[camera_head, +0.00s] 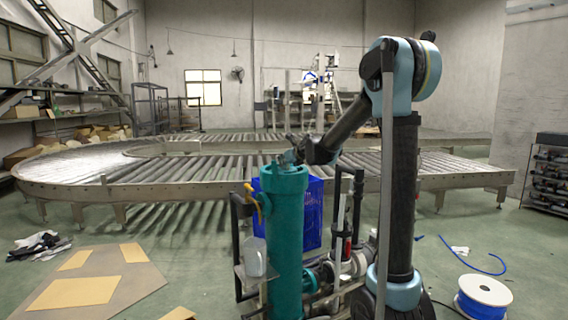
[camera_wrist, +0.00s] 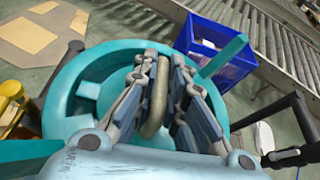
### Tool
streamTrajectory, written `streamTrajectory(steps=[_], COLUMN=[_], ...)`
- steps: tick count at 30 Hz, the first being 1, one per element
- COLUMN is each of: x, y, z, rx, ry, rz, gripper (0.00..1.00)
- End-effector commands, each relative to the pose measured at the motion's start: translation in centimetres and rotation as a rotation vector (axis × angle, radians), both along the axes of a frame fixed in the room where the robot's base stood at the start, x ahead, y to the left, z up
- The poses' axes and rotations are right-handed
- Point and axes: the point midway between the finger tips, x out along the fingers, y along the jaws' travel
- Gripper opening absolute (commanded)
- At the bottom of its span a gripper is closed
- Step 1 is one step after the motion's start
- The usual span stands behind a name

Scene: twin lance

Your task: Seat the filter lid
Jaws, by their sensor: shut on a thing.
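The teal filter housing (camera_head: 286,240) stands upright as a tall cylinder in the middle of the head view. My gripper (camera_head: 290,156) is directly above its top. In the wrist view, my gripper (camera_wrist: 164,65) points down with its fingers closed around a tan upright ring (camera_wrist: 156,105), which looks like the lid's handle. Below it is a round teal top (camera_wrist: 75,95) with dark recesses and a teal bar (camera_wrist: 224,57) sticking out at upper right. The fingers hide the middle of the top. I cannot tell whether the lid touches the housing or where its edge sits.
A blue crate (camera_head: 312,205) stands behind the housing. Pipes and a pump (camera_head: 345,262) stand at its right. A yellow-handled part (camera_head: 254,200) and a white jug (camera_head: 254,256) are close at its left. A roller conveyor (camera_head: 170,180) runs behind. A cable spool (camera_head: 482,296) is at right.

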Motion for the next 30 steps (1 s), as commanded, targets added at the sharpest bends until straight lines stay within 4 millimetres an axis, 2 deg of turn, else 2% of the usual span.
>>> streamTrajectory(steps=[28,29,30], x=[0.0,0.0,0.0], y=[0.0,0.0,0.0], z=[-1.9,-1.9,-1.9], rx=[0.0,0.0,0.0], ry=[0.0,0.0,0.0], rz=[0.0,0.0,0.0], gripper=[0.0,0.14,0.23])
